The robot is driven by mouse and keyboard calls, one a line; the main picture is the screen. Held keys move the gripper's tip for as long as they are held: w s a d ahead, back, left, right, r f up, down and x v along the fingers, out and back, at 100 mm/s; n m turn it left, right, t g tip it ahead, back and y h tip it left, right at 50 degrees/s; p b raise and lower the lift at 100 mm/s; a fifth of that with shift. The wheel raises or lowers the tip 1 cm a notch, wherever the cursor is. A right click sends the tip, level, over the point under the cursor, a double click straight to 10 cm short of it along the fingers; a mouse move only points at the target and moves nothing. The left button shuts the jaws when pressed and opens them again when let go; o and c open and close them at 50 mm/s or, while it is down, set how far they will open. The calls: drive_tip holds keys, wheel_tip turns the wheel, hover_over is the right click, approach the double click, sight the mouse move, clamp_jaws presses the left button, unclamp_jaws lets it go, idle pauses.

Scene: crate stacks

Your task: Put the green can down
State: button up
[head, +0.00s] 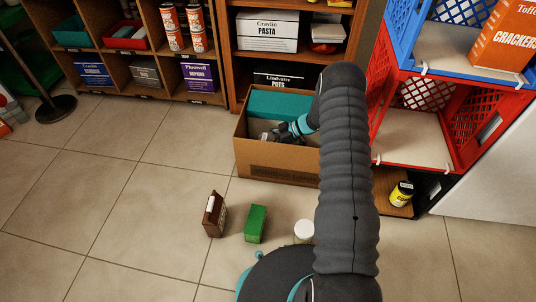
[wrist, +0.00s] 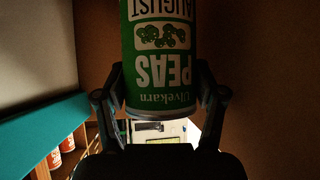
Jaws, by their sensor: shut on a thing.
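A green can (wrist: 160,60) with a white PEAS label fills the upper middle of the wrist view, its lettering upside down there. My gripper (wrist: 160,88) is shut on it, with one finger on each side. In the head view my gripper (head: 287,132) is at the open cardboard box (head: 285,173), within its rim. My arm covers the box's right part, and I cannot make out the can there. Brown walls and a teal surface (wrist: 45,130) surround the can in the wrist view. Whether its base touches anything is hidden.
A brown carton (head: 214,214), a green carton (head: 255,224) and a white round-topped item (head: 303,230) stand on the floor before the box. A red crate (head: 385,150) and a blue crate (head: 402,38) are stacked at right. Shelves (head: 236,55) stand behind.

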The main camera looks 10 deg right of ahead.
drive_tip(key=shift+f+b, duration=0.45)
drive_tip(key=shift+f, duration=2.7)
drive_tip(key=shift+f, duration=0.1)
drive_tip(key=shift+f, duration=0.1)
drive_tip(key=o, duration=1.3)
drive_tip(key=shift+c, duration=0.2)
drive_tip(key=shift+r, duration=0.25)
drive_tip(key=v, duration=0.7)
drive_tip(key=shift+d+p, duration=0.25)
drive_tip(key=shift+p, duration=0.2)
